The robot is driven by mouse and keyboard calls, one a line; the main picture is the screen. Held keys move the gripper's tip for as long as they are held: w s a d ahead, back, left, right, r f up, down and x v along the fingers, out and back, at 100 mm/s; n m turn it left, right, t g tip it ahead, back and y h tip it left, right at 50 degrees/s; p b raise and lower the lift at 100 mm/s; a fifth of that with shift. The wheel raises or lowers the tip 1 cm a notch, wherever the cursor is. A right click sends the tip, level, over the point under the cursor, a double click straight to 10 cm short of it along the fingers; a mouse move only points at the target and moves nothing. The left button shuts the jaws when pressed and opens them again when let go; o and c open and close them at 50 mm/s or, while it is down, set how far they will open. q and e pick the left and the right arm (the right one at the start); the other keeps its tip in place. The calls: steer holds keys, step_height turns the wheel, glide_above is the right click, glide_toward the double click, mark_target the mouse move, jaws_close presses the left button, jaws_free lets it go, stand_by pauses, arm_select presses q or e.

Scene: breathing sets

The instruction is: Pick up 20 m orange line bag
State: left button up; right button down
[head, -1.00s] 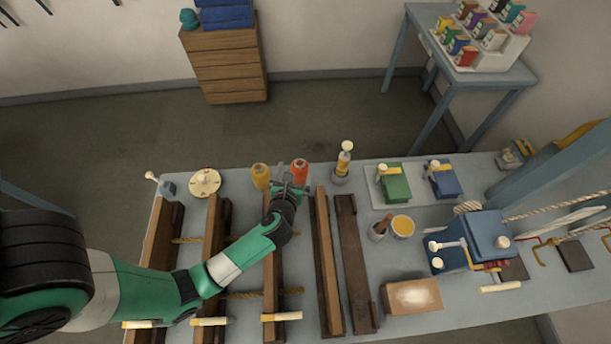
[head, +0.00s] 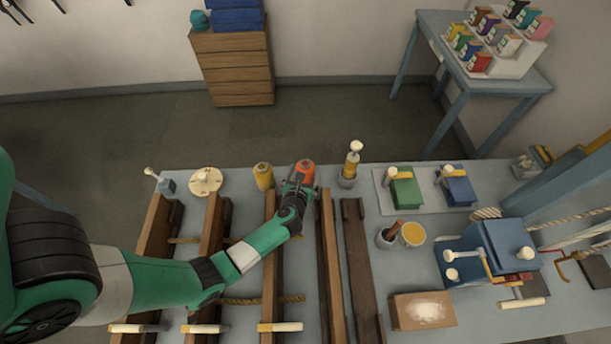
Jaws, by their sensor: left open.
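My left arm comes in from the left over the bench, and its open gripper (head: 301,184) is at the near side of a small orange-red cylindrical item (head: 305,168) at the bench's back edge. The fingers overlap this item's lower part, and I cannot tell whether they touch it. It may be a line spool; no label is readable. Several coloured bags stand on a white rack (head: 510,57) on the far right table. One is orange-red (head: 480,64), at the rack's near edge; lengths cannot be read. My right gripper is not in view.
A yellow cylinder (head: 263,177) stands just left of the gripper, and a yellow-topped tool (head: 351,160) to its right. Wooden rails (head: 331,270) cross the bench. A blue crank machine (head: 490,255) is at the right. Open floor separates bench and far table.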

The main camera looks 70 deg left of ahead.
arm_select(q)
steer(key=shift+w+a+f, duration=0.25)
steer(key=shift+w+a, duration=0.05)
steer(key=shift+a, duration=0.15)
steer(key=shift+r, duration=0.1)
jaws_close()
